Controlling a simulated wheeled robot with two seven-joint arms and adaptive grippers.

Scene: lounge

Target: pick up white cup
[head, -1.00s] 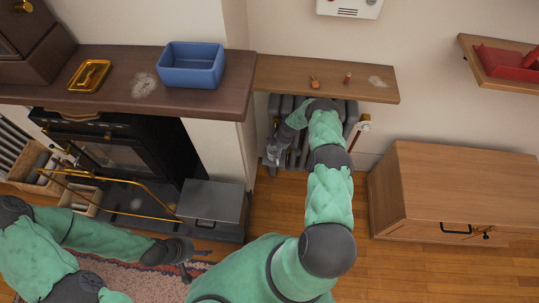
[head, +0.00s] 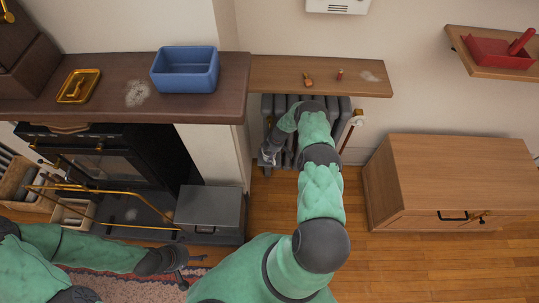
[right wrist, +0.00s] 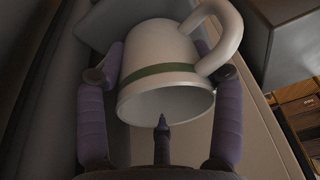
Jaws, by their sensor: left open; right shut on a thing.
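The white cup (right wrist: 165,58) with a green band fills the middle of the right wrist view, tilted, with its open mouth towards the camera and its handle at the upper right. The purple fingers of my right gripper (right wrist: 160,75) are closed on both sides of the cup. In the head view my right gripper (head: 269,153) is low in front of the radiator, below the wall shelf; the cup is too small to make out there. My left gripper (head: 188,272) is open and empty above the rug at the lower left.
The wooden shelf (head: 340,83) overhangs my right arm, with small items on it. The radiator (head: 330,120) stands behind. A dark grey box (head: 208,207) is left of the right gripper, beside the stove (head: 105,165). A wooden cabinet (head: 450,185) stands right. Floor between is clear.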

